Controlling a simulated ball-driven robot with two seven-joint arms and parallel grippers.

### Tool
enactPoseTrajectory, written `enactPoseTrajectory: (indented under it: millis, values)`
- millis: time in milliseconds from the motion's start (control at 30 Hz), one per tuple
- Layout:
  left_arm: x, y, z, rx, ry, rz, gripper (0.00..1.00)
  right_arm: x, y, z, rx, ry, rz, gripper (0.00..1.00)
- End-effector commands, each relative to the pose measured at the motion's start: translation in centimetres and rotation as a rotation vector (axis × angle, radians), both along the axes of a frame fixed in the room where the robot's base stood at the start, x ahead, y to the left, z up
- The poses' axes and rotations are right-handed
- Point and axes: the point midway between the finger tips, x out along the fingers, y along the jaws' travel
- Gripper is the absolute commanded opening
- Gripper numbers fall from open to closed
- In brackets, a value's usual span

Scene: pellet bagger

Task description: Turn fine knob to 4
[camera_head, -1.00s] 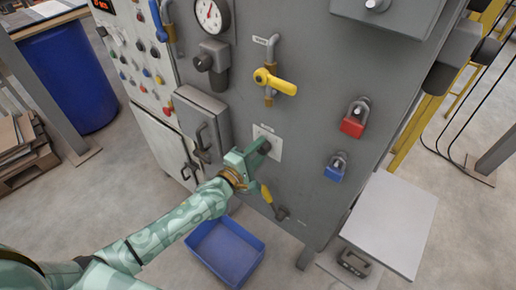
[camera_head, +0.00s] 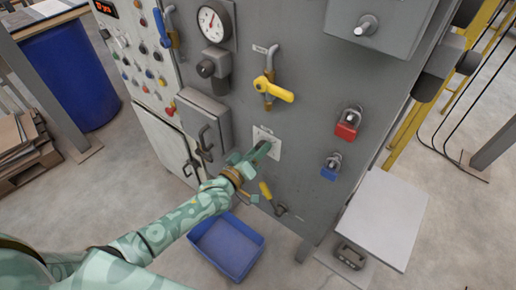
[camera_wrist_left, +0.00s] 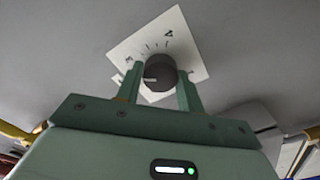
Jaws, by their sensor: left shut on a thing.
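The fine knob (camera_wrist_left: 158,72) is a dark round knob on a white square dial plate (camera_wrist_left: 183,47) with tick marks. In the wrist view its white pointer line points left, toward the lower-left end of the scale. My left gripper (camera_wrist_left: 158,88) is shut on the knob, one finger on each side. In the head view the left gripper (camera_head: 258,153) reaches the plate (camera_head: 272,142) on the grey cabinet, and the knob is mostly hidden behind the fingers. My right gripper is in neither view.
A yellow-handled valve (camera_head: 272,88) is above the plate and another yellow handle (camera_head: 265,190) is just below. A grey box with a handle (camera_head: 203,125) is to the left. Red (camera_head: 347,129) and blue (camera_head: 330,172) padlocks hang to the right. A blue bin (camera_head: 228,247) is on the floor.

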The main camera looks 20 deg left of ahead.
Motion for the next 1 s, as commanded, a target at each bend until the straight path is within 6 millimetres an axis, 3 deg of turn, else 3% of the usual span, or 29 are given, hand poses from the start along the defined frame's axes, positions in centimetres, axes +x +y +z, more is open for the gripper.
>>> enactPoseTrajectory:
  millis: [1000]
  values:
    - [-0.2,-0.3,-0.2,0.905,-0.323,-0.001,0.15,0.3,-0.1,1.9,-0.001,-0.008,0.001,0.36]
